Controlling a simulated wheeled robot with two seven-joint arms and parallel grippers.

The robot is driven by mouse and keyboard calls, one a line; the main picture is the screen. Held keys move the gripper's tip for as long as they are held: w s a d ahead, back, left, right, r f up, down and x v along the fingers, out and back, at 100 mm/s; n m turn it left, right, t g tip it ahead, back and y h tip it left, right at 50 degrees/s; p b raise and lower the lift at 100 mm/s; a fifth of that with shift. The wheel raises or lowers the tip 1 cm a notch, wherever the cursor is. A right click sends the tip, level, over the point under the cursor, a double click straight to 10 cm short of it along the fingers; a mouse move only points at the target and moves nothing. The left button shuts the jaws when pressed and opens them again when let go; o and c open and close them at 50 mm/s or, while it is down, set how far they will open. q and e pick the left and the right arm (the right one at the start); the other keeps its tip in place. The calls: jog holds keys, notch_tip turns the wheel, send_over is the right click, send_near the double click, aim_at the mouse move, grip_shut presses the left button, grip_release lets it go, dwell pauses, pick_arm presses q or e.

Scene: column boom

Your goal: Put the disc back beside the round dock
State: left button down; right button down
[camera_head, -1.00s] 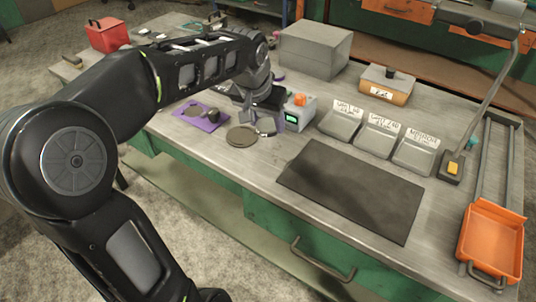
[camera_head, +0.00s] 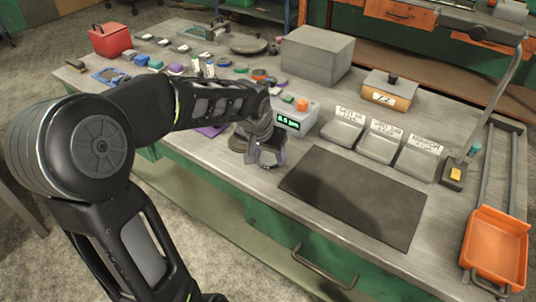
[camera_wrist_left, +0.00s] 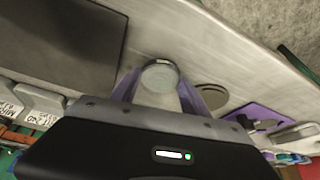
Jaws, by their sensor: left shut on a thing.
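My left gripper (camera_head: 266,160) is low over the bench, just left of the dark mat. In the left wrist view its purple fingers (camera_wrist_left: 160,92) are shut on a pale grey-green disc (camera_wrist_left: 160,76). Whether the disc touches the bench is hard to tell. In the head view the gripper partly hides the dock (camera_head: 238,143). My right gripper is out of view.
A dark mat (camera_head: 352,195) lies to the right. A scale with a green display (camera_head: 291,121) stands behind the gripper. A purple mat (camera_wrist_left: 257,114) lies beyond the dock. Labelled trays (camera_head: 381,143) and an orange bin (camera_head: 494,246) are further right.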

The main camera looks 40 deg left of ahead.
pick_arm(q)
jog(key=shift+f, duration=0.15)
jog(key=c, duration=1)
grip_release()
jog(key=shift+f, duration=0.1)
jog(key=o, duration=0.4)
jog(key=shift+o, duration=0.2)
jog(key=shift+r, duration=0.4)
jog(key=v, duration=1.1)
jog(key=shift+s+r, duration=0.2)
jog(key=shift+r, duration=0.05)
